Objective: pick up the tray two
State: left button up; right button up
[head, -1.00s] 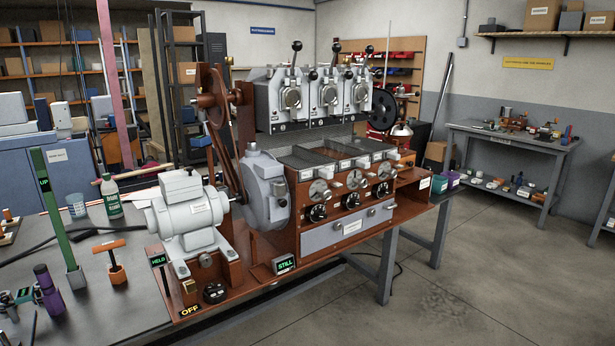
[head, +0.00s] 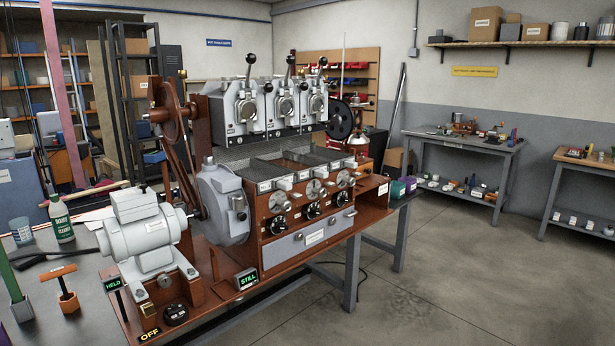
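The sample roaster (head: 300,237) stands on a brown base on the bench, with three grey roasting heads at its top. Below the heads lies a row of shallow dark trays. The middle tray (head: 298,158) looks brownish inside, and the left tray (head: 262,170) is dark and seems empty. Small pale labels sit along their front edge, too small to read, so I cannot confirm which tray is tray two. Neither of my grippers is in view.
A grey motor (head: 143,237) and a large wheel housing (head: 222,205) stand left of the trays. A green-labelled bottle (head: 61,220), a cup (head: 21,231) and an orange-handled tool (head: 63,287) are on the bench. The floor (head: 440,290) at the right is clear.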

aim_at(295, 167)
jog(key=i+l, duration=0.5)
jog(key=l, duration=0.15)
jog(key=i+l, duration=0.45)
jog(key=l, duration=0.15)
jog(key=i+l, duration=0.5)
jog(key=l, duration=0.15)
jog(key=i+l, duration=0.95)
jog(key=l, duration=0.3)
jog(key=j+u, duration=0.1)
jog(key=u, duration=1.4)
jog(key=k+j, duration=0.05)
